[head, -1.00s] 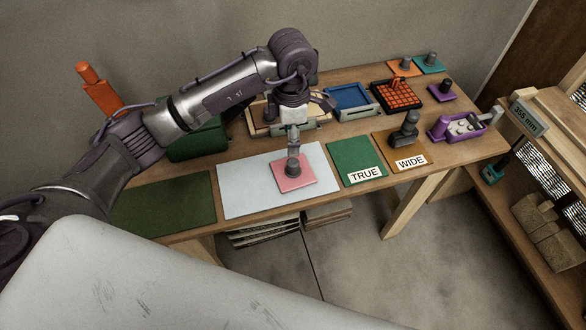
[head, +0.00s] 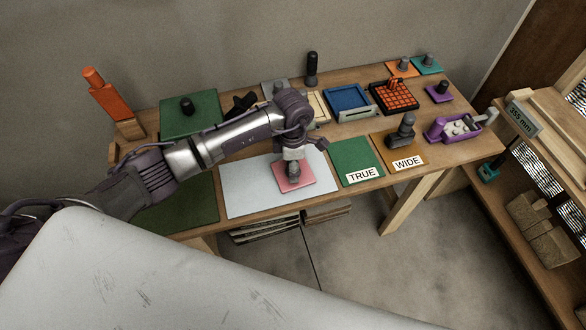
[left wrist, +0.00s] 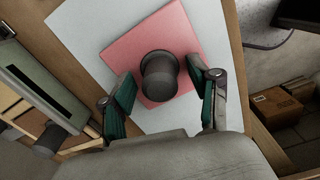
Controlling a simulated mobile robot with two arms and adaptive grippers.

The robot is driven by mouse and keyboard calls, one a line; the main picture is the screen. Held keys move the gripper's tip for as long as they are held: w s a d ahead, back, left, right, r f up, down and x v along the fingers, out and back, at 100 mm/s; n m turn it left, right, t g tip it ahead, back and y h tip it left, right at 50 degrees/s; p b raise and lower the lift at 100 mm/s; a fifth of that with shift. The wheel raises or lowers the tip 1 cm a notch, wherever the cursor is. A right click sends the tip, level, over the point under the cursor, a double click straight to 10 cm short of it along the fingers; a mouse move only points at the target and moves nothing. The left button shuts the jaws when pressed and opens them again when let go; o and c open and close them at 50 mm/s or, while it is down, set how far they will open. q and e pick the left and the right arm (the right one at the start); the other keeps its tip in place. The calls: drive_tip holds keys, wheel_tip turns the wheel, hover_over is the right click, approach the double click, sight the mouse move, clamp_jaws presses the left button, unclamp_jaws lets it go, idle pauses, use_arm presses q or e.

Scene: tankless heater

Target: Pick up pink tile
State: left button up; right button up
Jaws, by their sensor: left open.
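The pink tile (head: 308,178) lies on a pale blue-white mat (head: 245,195) on the wooden bench. A dark round knob (left wrist: 160,76) stands up from the middle of the tile. In the head view my left gripper (head: 293,172) is low over the tile and hides most of the knob. In the left wrist view the pink tile (left wrist: 125,50) fills the upper middle. My left gripper's fingers (left wrist: 166,98) are open, one on each side of the knob, with a gap to it on both sides. My right gripper is not in view.
A green mat labelled TRUE (head: 352,157) and an ochre mat labelled WIDE (head: 385,140) lie to the right. A dark green mat (head: 180,218) lies to the left. A blue tray (head: 348,100) and an orange grid block (head: 393,96) stand behind. The bench's front edge is near the mat.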

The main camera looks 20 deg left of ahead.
use_arm(q)
clamp_jaws()
drive_tip(key=shift+r, duration=0.1)
idle(0.3)
drive_tip(key=shift+r, duration=0.45)
drive_tip(key=r+b, duration=0.1)
drive_tip(key=d+r+b, duration=0.1)
drive_tip(key=r, duration=0.1)
drive_tip(key=shift+d+r, duration=0.2)
drive_tip(key=shift+r, duration=0.1)
drive_tip(key=s+d+r+b, duration=0.2)
drive_tip(key=d+r, duration=0.4)
drive_tip(key=d, duration=0.4)
drive_tip(key=shift+s+r+b, duration=0.15)
drive_tip(key=shift+r+b, duration=0.05)
drive_tip(key=shift+b, duration=0.2)
